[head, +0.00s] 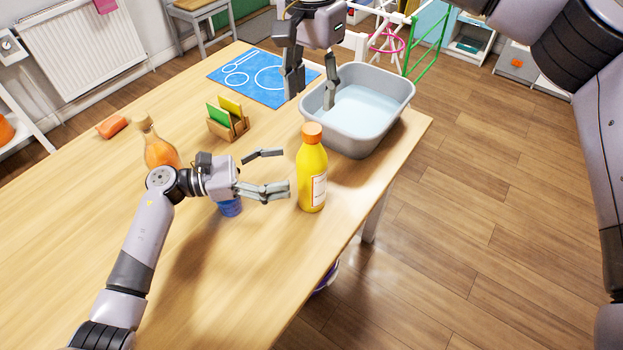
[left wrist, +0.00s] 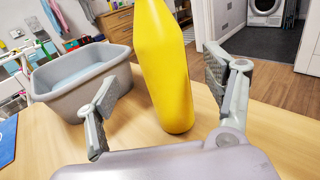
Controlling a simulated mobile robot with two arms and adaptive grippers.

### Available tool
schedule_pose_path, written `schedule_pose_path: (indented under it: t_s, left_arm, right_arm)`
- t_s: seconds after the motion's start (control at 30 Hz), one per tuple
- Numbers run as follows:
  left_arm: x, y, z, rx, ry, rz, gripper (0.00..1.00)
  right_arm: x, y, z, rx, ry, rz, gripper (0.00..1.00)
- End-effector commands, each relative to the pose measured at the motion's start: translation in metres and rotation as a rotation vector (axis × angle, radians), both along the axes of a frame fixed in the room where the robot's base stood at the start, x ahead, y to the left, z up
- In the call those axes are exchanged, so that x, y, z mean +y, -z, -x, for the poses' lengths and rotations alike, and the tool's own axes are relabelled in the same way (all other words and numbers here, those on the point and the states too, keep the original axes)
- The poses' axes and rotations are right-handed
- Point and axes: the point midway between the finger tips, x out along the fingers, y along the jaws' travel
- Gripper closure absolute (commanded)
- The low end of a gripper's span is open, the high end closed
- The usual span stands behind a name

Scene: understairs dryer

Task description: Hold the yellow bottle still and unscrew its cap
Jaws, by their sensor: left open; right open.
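The yellow bottle (head: 312,178) with a white label stands upright near the table's right edge. Its orange cap (head: 312,132) is on top. My left gripper (head: 276,172) is open and points at the bottle from the left. In the left wrist view the yellow bottle (left wrist: 166,70) rises between and beyond the two open fingers (left wrist: 165,100); its cap is out of that view.
The grey basin (head: 396,112) of water stands close behind the bottle. A blue object (head: 230,208) is partly hidden under my left gripper. An orange bottle (head: 158,148), a wooden holder (head: 229,127) with cards, a blue mat (head: 235,68) and an orange block (head: 112,127) are farther left.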

Motion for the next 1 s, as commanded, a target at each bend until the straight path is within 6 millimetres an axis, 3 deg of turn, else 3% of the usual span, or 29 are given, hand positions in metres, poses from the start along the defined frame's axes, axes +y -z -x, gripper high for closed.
schedule_pose_path:
  t_s: [0.2, 0.4, 0.8, 1.0]
  left_arm:
    - [-0.041, -0.001, -0.007, 0.0, 0.001, 0.003, 0.24]
    - [-0.062, 0.0, -0.012, 0.001, 0.001, 0.001, 0.24]
    - [-0.069, 0.0, -0.013, 0.0, 0.0, -0.001, 0.24]
    - [-0.068, 0.0, -0.013, 0.001, 0.0, 0.0, 0.38]
  right_arm:
    - [0.0, 0.0, 0.0, 0.0, 0.0, 0.0, 0.54]
    - [0.0, 0.0, 0.0, 0.0, 0.0, 0.0, 0.54]
    - [0.0, 0.0, 0.0, 0.0, 0.0, 0.0, 0.54]
    - [0.0, 0.0, 0.0, 0.0, 0.0, 0.0, 0.54]
